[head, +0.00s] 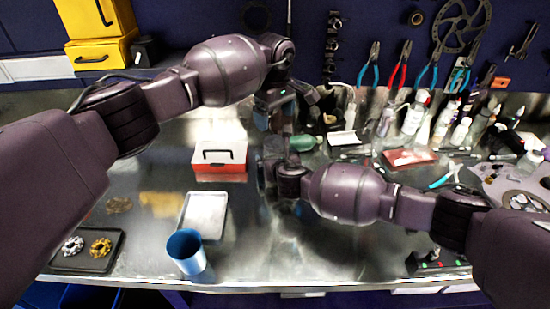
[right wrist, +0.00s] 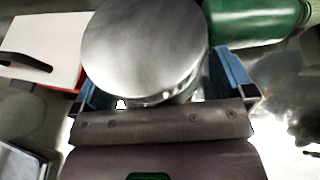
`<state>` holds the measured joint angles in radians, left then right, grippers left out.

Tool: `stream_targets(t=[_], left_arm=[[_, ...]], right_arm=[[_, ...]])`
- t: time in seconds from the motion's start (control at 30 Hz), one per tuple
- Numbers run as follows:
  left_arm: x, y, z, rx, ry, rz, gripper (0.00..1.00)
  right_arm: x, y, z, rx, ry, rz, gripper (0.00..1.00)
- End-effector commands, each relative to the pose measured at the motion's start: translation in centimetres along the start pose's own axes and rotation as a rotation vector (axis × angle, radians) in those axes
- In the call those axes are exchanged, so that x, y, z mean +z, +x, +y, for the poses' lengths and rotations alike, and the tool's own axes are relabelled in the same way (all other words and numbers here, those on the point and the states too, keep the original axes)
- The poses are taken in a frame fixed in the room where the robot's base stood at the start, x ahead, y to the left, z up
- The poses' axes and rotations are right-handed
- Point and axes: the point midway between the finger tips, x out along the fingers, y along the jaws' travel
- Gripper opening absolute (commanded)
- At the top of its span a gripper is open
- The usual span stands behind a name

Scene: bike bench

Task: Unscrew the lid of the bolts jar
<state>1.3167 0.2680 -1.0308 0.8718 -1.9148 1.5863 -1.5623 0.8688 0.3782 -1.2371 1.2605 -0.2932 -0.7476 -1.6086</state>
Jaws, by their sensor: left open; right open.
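The bolts jar's round silver lid (right wrist: 145,45) fills the upper middle of the right wrist view. The jar body is mostly hidden below it. My right gripper (right wrist: 163,88) is open, with one blue finger on each side of the jar below the lid; I cannot tell whether they touch it. In the head view the jar is largely hidden by my arms. My left gripper (head: 281,122) is open and points down over the same spot, above my right wrist. Its fingertips are hard to make out.
A green bottle (right wrist: 255,20) lies close beside the jar. A red and white box (head: 220,158) stands to the left. A grey tray (head: 204,214) and a blue cup (head: 186,252) are nearer the front. Bottles and tools crowd the back right.

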Motion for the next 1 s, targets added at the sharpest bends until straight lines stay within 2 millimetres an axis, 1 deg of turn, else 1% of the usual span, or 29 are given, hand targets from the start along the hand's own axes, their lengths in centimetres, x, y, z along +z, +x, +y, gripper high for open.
stream_targets(t=[0.13, 0.17, 0.4, 0.67, 0.7, 0.77, 1.0], left_arm=[[0.01, 0.0, 0.0, 0.0, 0.0, 0.0, 0.88], [0.01, 0.0, 0.0, 0.0, 0.0, 0.0, 0.88], [0.01, 0.0, 0.0, 0.0, 0.0, 0.0, 0.88], [0.01, 0.01, 0.0, 0.0, 0.001, 0.0, 0.88], [0.02, 0.01, 0.01, 0.0, 0.006, 0.0, 0.88], [0.07, 0.03, 0.02, 0.0, 0.026, -0.001, 0.88], [0.16, 0.03, 0.08, 0.002, 0.222, -0.002, 0.88]], right_arm=[[0.02, -0.01, 0.02, 0.0, 0.0, 0.0, 1.0], [0.02, -0.01, 0.03, 0.0, 0.0, 0.0, 0.97], [0.01, -0.02, 0.03, 0.0, 0.0, 0.0, 0.6], [0.01, -0.03, 0.02, 0.0, 0.0, 0.0, 0.2], [0.01, -0.03, 0.02, 0.0, 0.0, 0.0, 0.14], [0.01, -0.03, 0.02, 0.0, 0.0, 0.0, 0.05], [0.0, -0.03, 0.01, 0.0, 0.0, 0.0, 0.05]])
